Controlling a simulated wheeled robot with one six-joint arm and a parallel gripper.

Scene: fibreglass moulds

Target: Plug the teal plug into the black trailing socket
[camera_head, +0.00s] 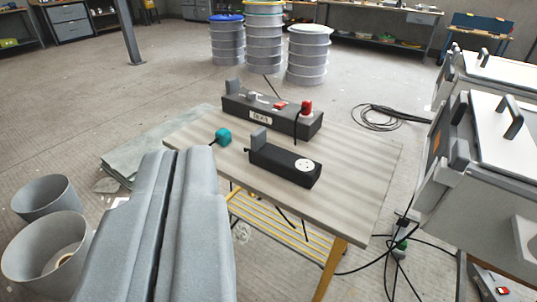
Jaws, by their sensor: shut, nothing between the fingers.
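The teal plug (222,137) lies on the wooden table top near its left edge, with a short dark cable at its left side. The black trailing socket (279,164) lies to the right of the plug, apart from it. It has a round white outlet (304,165) at its right end and a grey part standing up at its left end. My gripper (183,150) fills the lower left of the view. Its two grey fingers are shut and empty, and their tips appear just below and left of the teal plug. The depth between them is hard to tell.
A longer dark socket block (270,112) with a label and a red plug (305,107) lies behind on the table (360,165). Grey buckets (44,245) stand at lower left, white machines (480,150) at right. Cables hang below the table. The table's right side is clear.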

